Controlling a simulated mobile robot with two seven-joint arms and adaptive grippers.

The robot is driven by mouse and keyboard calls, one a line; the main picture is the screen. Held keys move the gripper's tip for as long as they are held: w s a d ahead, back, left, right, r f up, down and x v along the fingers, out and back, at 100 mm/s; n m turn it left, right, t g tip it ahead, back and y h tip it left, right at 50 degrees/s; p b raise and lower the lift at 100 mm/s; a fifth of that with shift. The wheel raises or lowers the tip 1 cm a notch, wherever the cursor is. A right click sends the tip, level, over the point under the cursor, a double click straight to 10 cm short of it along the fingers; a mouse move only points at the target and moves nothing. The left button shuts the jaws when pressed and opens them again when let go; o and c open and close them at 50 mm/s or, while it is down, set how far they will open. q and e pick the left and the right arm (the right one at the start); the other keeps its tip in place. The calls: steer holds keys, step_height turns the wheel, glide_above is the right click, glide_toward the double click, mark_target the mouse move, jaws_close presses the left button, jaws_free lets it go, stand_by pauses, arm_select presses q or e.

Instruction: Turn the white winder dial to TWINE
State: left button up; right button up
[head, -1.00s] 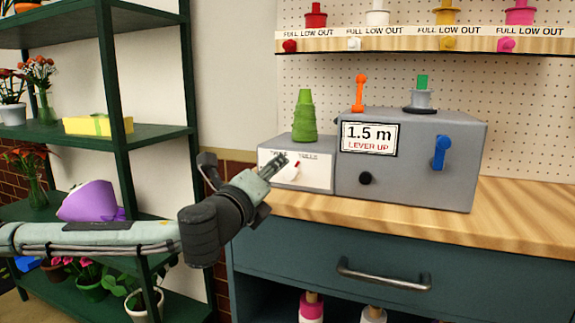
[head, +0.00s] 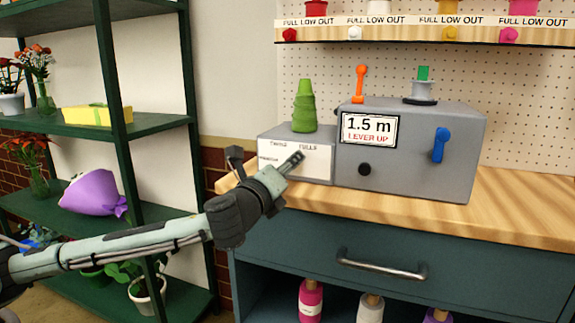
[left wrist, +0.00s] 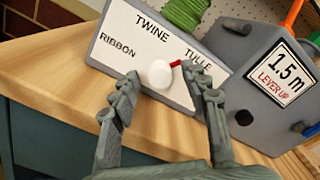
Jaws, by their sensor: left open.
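The white winder dial (left wrist: 160,74) sits on the white front panel (left wrist: 128,42) of the small grey box, in the left wrist view. Its red pointer points up and right toward TULLE; TWINE is printed at the top middle and RIBBON at the left. My left gripper (left wrist: 160,88) is open, its fingers on either side of the dial in that view; I cannot tell whether they touch it. In the head view my left gripper (head: 296,157) is in front of the panel and hides the dial. My right gripper is not in view.
A green spool (head: 304,108) stands on the small box. The larger grey box (head: 415,170), with a 1.5 m display, blue lever (head: 439,145) and orange lever (head: 359,84), stands right beside it on the wooden counter (head: 520,210). Green shelves (head: 120,130) are at left.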

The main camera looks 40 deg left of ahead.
arm_select(q)
steer(key=shift+w, duration=0.3)
jaws_close()
